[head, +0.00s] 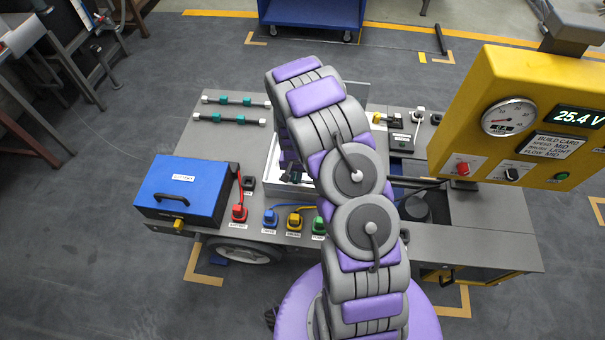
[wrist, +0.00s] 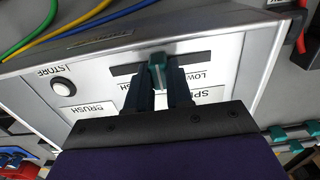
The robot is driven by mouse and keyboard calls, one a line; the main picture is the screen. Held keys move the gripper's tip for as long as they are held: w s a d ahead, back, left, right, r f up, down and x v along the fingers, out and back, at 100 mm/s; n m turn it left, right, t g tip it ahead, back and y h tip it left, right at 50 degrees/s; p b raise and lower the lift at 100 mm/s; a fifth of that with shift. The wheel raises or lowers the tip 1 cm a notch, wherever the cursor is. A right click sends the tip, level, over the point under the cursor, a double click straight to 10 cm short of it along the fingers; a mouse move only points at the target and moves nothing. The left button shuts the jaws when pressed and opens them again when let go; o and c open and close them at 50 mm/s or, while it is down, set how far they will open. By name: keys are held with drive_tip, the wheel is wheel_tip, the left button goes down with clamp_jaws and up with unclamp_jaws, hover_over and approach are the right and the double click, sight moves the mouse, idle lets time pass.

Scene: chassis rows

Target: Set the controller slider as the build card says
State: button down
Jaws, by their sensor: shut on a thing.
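The controller (wrist: 215,70) is a light grey panel in the wrist view. Its teal slider knob (wrist: 156,72) stands near the middle of a dark slot, with LOW to the right and a partly hidden label ending in H to the left. My gripper (wrist: 161,82) is shut on the knob, a dark finger on each side. Part of the slot and labels is hidden. The build card (head: 556,147) reads SPEED MID, BRUSH LIGHT, FLOW MID.
A white button (wrist: 63,88) marked STORE and a BRUSH label are on the panel. A blue case (head: 183,190), coloured plugs and teal-fitted rods (head: 235,100) lie around the controller on the grey chassis (head: 180,135). The yellow gauge panel (head: 480,85) stands at right.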

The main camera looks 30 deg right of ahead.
sight(296, 176)
drive_tip(key=c, duration=1)
unclamp_jaws()
wheel_tip(296, 176, up, 17)
drive_tip(key=p, duration=0.3)
drive_tip(key=shift+r, duration=0.2)
